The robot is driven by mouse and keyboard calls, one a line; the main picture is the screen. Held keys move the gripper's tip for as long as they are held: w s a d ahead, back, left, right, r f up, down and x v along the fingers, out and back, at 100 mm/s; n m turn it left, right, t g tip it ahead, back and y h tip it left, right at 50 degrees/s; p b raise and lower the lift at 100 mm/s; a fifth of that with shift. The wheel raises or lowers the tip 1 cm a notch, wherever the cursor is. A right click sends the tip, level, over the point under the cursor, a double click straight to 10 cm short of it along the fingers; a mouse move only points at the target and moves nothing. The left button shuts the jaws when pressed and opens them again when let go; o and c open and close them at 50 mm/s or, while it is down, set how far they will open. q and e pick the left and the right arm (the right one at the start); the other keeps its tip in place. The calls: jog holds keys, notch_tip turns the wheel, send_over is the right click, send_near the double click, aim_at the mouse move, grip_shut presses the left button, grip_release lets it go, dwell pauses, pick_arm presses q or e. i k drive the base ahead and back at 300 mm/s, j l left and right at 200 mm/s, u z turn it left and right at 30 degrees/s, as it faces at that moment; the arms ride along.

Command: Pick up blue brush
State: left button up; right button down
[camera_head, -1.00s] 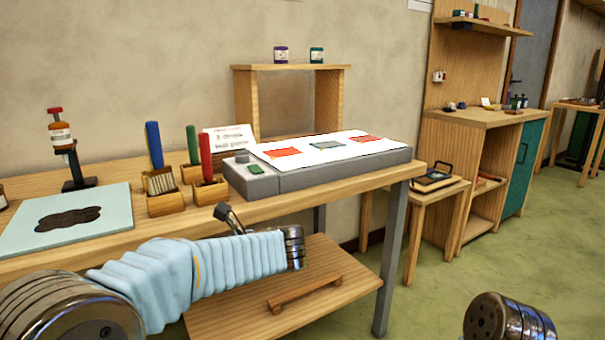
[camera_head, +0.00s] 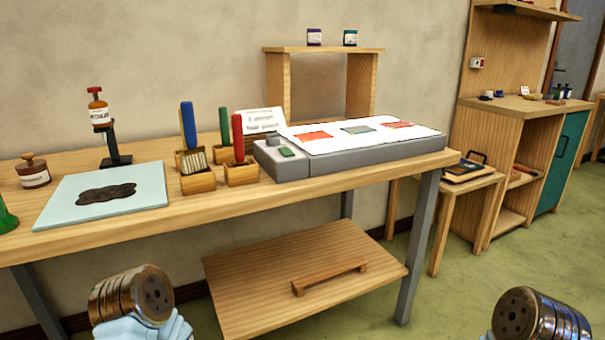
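The blue brush (camera_head: 188,125) stands upright, handle up, in a small wooden holder (camera_head: 197,184) on the workbench, left of the picture's middle. Its pale bristles (camera_head: 194,161) show at the holder's front. A red-handled brush (camera_head: 238,136) stands in another holder just to the right, and a green-handled one (camera_head: 224,125) stands behind it. Metal parts of my two arms show at the bottom left and bottom right, both well below and apart from the brush. No fingers of either gripper can be seen.
A teal mat (camera_head: 62,213) with a dark patch lies left of the holders. A bottle on a stand (camera_head: 100,111) is behind it. A grey light box (camera_head: 375,153) fills the bench's right side. The bench's front edge and lower shelf (camera_head: 245,288) lie between my arms.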

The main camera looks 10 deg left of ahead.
aim_at(193, 158)
jog(key=i+l+u, duration=0.15)
jog(key=u, duration=0.2)
jog(key=l+u, duration=0.4)
jog(key=i+l+u, duration=0.15)
jog(key=l+u, duration=0.2)
